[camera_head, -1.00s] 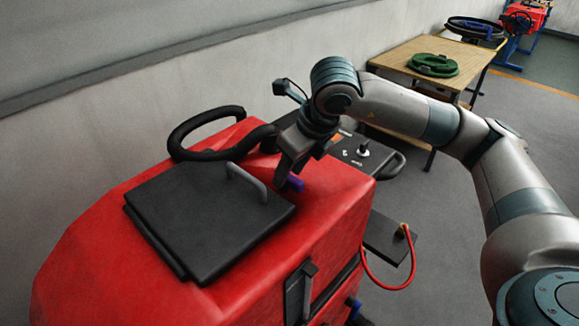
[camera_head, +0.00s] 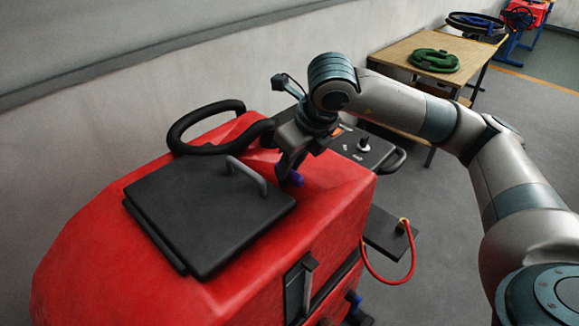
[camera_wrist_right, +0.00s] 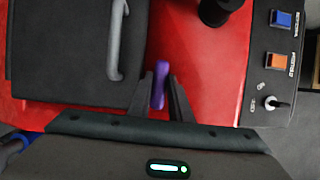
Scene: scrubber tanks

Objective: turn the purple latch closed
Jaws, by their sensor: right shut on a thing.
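The purple latch (camera_wrist_right: 158,84) sits on the red scrubber body (camera_wrist_right: 215,60), just right of the black lid (camera_wrist_right: 60,60) in the right wrist view. It also shows as a small purple piece in the head view (camera_head: 295,178), partly hidden by my gripper. My right gripper (camera_wrist_right: 160,88) is shut on the latch, with a finger on each side of it. In the head view my right gripper (camera_head: 289,176) reaches down to the latch beside the lid's edge. The lid (camera_head: 205,215) lies flat on the tank top and has a grey handle (camera_head: 247,175). My left gripper is not in view.
A black steering loop (camera_head: 205,112) rises behind the lid. A control panel (camera_head: 365,148) with a knob is beyond my gripper. A red cable (camera_head: 385,285) hangs at the machine's side. A wooden table (camera_head: 400,52) with a green ring-shaped item (camera_head: 434,60) stands behind.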

